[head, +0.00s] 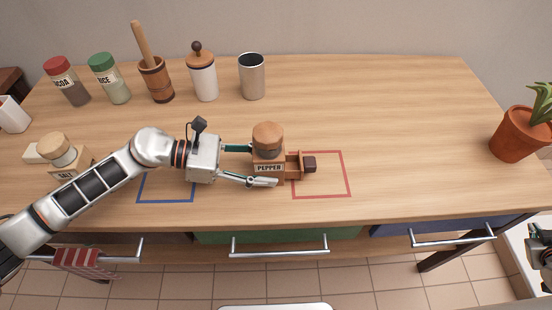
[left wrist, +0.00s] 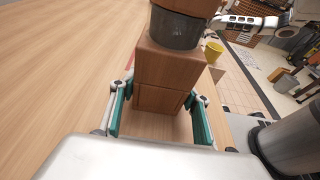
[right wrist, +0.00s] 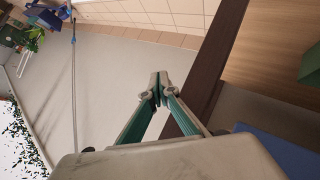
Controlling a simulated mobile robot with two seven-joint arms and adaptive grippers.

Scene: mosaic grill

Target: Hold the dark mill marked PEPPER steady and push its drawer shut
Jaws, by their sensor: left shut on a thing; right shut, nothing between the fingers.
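The dark mill marked PEPPER (head: 268,138) stands upright on the table, with a round wooden top and a square base. Its drawer (head: 293,166) is pulled out to the right, with a dark knob (head: 309,164) at its end. My left gripper (head: 257,165) is shut on the mill's base from the left. The left wrist view shows the mill's base (left wrist: 168,75) between the green-padded fingers (left wrist: 160,115). My right gripper (right wrist: 158,88) is shut and empty, pointing past the table's edge. Part of my right arm shows at the head view's right edge.
The drawer reaches into a red square outline (head: 347,175); a blue outline (head: 165,201) lies under my left arm. A mill marked SALT (head: 57,150) stands at left. Jars, a mortar and a metal cup (head: 252,77) line the back. A potted plant (head: 517,135) stands at right.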

